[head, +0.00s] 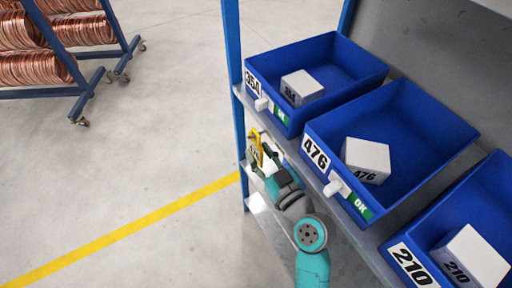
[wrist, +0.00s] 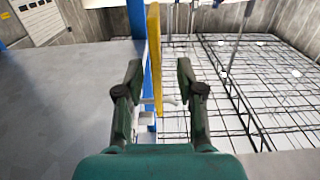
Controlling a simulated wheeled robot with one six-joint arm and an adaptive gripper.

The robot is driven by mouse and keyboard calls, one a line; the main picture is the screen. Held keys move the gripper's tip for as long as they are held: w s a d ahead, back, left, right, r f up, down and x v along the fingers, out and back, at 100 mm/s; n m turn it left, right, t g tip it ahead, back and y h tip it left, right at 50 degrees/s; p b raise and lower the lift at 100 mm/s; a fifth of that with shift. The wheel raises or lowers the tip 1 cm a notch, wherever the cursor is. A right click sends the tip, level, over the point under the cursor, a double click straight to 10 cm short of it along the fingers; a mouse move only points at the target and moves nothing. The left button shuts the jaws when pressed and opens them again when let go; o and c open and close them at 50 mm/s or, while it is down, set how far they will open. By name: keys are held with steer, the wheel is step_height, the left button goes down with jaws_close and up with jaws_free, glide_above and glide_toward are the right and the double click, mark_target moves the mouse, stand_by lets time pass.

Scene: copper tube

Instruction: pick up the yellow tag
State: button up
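The yellow tag (head: 257,141) is upright in front of the shelf edge, below the bin marked 354. It is partly hidden by my gripper (head: 260,158). In the wrist view the yellow tag (wrist: 154,55) is seen edge-on, as a tall thin strip. My gripper (wrist: 159,72) is open, with one dark green finger on each side of the tag. Gaps show on both sides, wider on the right, so the tag stands left of the middle. What holds the tag up is not clear.
Blue bins marked 354 (head: 276,116), 476 (head: 408,112) and 210 (head: 494,170) stand on the shelf, each with a white box. A blue post (head: 235,60) rises beside the tag. Open floor (head: 120,170) lies left, with copper coils (head: 38,68) on a rack.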

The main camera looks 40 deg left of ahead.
mark_target(251, 142)
steer(key=shift+x, duration=2.55)
steer(key=shift+w+d+f, duration=0.1)
steer(key=shift+w+f, duration=0.05)
jaws_close()
